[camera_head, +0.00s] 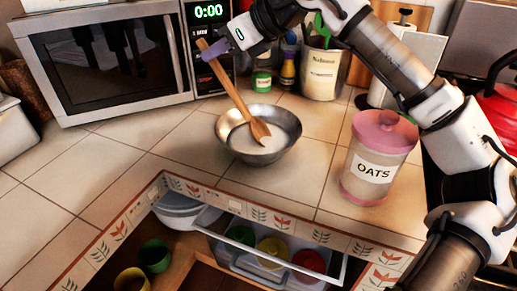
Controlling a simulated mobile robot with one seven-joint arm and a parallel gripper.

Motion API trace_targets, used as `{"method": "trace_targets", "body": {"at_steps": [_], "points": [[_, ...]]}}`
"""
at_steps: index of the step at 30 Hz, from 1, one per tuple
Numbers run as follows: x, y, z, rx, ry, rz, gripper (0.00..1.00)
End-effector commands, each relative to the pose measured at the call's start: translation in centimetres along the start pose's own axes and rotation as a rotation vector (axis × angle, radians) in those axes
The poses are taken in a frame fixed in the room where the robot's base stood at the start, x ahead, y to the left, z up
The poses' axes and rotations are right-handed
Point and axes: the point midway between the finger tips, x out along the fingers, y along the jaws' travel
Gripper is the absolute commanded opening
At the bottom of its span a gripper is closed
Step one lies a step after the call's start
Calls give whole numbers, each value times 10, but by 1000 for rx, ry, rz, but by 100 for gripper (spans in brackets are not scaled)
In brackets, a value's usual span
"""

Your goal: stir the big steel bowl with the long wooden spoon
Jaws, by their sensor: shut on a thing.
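The big steel bowl (229,127) stands on the tiled counter in front of the microwave, with pale contents inside. The long wooden spoon (232,92) slants from upper left down into the bowl, its head resting over or in the pale contents. I cannot tell whether the head touches the bottom. My gripper (208,50) is shut on the upper end of the spoon's handle, above and to the left of the bowl. The arm reaches in from the right, over the oats jar. The fingertips are small and partly hidden.
A pink-lidded oats jar (378,160) stands right of the bowl. A microwave (105,60) and a utensil crock (321,72) stand behind. A red kettle (497,115) is at far right. Below the counter edge, an open drawer (215,248) holds colored cups. Counter left of the bowl is clear.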

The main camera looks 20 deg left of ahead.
Motion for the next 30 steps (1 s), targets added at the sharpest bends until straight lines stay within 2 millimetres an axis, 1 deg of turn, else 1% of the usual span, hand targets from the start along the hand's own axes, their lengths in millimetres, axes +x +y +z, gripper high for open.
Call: {"method": "trace_targets", "body": {"at_steps": [14,30], "points": [[-1,0,2,0,-1,-1,0],[-26,0,42,-1,-1,-2,0]]}}
